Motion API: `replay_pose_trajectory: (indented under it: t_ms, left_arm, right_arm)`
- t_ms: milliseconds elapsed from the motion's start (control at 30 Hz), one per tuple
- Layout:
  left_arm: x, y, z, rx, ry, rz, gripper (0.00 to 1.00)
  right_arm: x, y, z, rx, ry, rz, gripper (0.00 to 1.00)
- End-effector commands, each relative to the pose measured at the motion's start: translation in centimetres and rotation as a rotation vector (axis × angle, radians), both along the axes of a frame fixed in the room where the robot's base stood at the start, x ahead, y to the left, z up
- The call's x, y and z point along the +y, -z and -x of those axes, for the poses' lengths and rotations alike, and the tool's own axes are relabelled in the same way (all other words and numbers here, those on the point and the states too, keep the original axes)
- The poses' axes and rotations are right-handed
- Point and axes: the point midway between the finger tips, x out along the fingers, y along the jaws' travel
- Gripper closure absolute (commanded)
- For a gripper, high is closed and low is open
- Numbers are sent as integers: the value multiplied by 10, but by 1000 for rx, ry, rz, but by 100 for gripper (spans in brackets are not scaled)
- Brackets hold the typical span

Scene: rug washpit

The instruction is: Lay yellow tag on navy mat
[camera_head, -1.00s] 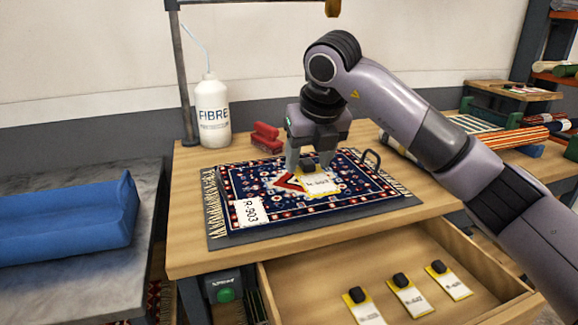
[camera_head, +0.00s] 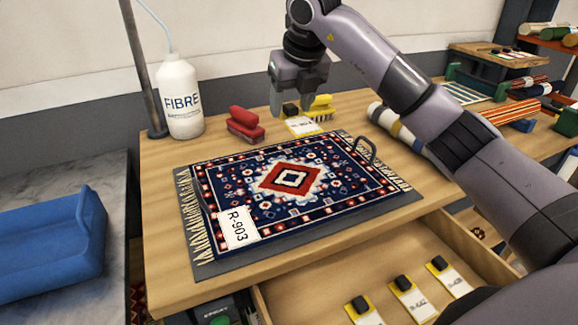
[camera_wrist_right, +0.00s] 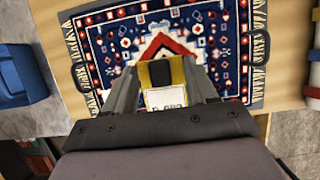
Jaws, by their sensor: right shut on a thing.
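The yellow-edged white tag (camera_head: 303,126) with a black block on it is held by my right gripper (camera_head: 292,106), which is shut on the block. In the right wrist view the tag (camera_wrist_right: 165,97) sits between the fingers and overlaps the patterned mat. In the head view it appears past the mat's far edge, apart from the mat; its exact height is unclear. My left gripper is not in view.
Below, an open drawer (camera_head: 320,287) holds several similar tags. A blue tub (camera_head: 50,240) is at left.

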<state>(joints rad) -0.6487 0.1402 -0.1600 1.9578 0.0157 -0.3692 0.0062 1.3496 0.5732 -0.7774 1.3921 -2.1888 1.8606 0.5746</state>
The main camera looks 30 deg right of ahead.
Motion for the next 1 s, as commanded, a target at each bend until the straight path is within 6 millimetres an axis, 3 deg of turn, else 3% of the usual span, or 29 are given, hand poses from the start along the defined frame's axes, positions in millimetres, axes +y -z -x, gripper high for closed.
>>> replay_pose_trajectory:
  t_ms: [200, 400, 633, 900, 1000]
  left_arm:
    - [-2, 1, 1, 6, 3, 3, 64]
    - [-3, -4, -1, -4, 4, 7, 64]
    - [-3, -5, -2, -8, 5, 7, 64]
    - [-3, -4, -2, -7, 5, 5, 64]
    - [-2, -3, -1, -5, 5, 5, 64]
  right_arm:
    - [0, 61, 1, 4, 0, 0, 71]
    - [0, 100, 1, 1, 0, 0, 71]
    - [0, 116, 0, 0, 0, -1, 71]
    - [0, 152, 1, 0, 0, 0, 71]
    - [0, 152, 0, -3, 0, -1, 71]
